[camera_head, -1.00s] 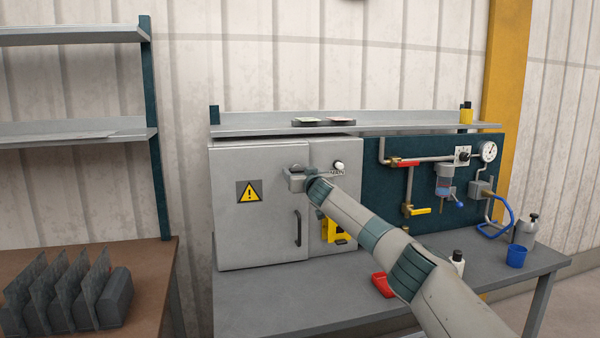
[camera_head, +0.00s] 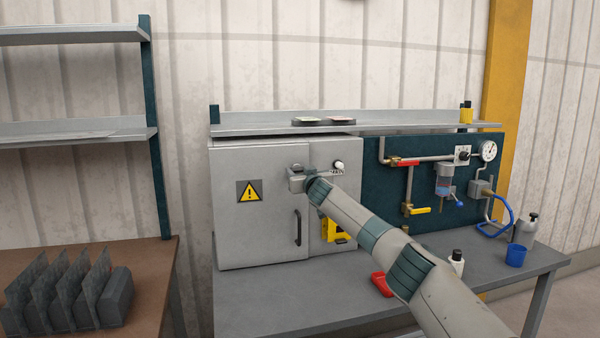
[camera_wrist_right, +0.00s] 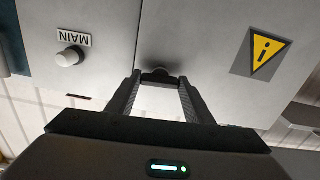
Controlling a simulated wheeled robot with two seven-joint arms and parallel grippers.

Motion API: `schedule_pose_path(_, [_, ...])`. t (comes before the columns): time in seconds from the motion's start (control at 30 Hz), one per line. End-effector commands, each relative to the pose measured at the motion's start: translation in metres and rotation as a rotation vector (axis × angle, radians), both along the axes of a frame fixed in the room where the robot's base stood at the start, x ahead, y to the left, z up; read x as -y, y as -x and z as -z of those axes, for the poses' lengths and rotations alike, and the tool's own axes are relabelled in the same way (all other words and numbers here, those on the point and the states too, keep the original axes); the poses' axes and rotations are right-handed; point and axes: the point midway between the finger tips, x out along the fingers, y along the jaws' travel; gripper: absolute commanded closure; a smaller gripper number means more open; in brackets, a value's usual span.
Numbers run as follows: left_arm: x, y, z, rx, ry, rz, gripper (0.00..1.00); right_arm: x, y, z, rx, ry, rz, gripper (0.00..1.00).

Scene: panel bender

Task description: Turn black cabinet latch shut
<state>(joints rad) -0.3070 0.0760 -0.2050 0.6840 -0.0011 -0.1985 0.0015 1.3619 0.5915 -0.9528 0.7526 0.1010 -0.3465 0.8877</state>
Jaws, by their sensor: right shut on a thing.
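The grey cabinet (camera_head: 262,215) stands on the bench, with a yellow warning triangle (camera_head: 249,191) on its door. My right gripper (camera_head: 297,180) is at the upper part of the cabinet front, near the door seam. In the right wrist view, the fingers of my right gripper (camera_wrist_right: 160,84) are closed in on the small black latch (camera_wrist_right: 158,73), seen foreshortened between the fingertips. How far the latch is turned cannot be told. In the head view my gripper hides the latch. My left gripper is not in view.
A white knob (camera_head: 339,165) labelled MAIN sits right of my gripper. A black door handle (camera_head: 298,228) and a yellow part (camera_head: 337,231) are below. A shelf (camera_head: 400,128) runs above the cabinet. A red object (camera_head: 382,284) lies on the bench (camera_head: 270,305).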

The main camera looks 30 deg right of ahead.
Motion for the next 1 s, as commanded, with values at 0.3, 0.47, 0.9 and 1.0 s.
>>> schedule_pose_path(0.3, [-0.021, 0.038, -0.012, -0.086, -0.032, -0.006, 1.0, -0.001, 0.0, -0.003, -0.045, 0.192, -0.001, 0.76])
schedule_pose_path(0.47, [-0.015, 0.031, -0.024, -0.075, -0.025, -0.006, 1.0, 0.0, 0.0, -0.003, -0.078, 0.332, 0.0, 0.76])
schedule_pose_path(0.9, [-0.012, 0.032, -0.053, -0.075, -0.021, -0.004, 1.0, 0.0, 0.0, -0.003, -0.174, 0.74, 0.0, 0.76])
schedule_pose_path(1.0, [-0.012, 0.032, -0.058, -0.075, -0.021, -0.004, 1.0, 0.0, 0.0, -0.002, -0.195, 0.833, 0.0, 0.76])
